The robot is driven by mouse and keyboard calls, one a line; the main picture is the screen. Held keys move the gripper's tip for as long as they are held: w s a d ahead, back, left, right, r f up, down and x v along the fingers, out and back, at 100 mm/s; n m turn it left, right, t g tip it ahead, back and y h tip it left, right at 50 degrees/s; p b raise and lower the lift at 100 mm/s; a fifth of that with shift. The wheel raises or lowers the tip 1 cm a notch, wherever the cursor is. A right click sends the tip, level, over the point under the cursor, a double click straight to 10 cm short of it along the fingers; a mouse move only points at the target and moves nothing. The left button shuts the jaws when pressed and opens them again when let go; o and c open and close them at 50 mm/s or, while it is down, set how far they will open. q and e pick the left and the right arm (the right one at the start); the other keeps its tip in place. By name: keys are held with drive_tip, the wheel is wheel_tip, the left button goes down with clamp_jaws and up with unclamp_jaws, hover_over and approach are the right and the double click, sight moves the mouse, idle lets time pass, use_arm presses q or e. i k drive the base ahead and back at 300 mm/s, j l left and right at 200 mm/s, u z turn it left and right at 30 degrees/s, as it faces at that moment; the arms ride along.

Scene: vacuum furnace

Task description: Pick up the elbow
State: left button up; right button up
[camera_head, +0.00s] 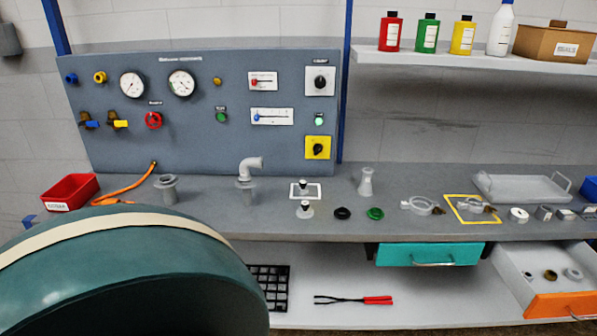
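The elbow (250,167) is a light grey bent pipe piece. It sits upright on top of a grey flanged port (245,190) on the workbench, in front of the panel, with its upper opening turned to the right. Neither of my grippers is in view.
A large dark green rounded body (140,275) with a cream band fills the lower left. Left of the elbow stand another grey flanged port (167,190) and a red bin (70,192). Right of it are small fittings and a grey tray (522,187). An orange-fronted drawer (562,305) is open.

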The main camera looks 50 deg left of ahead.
sight(244, 168)
drive_tip(key=u, duration=2.05)
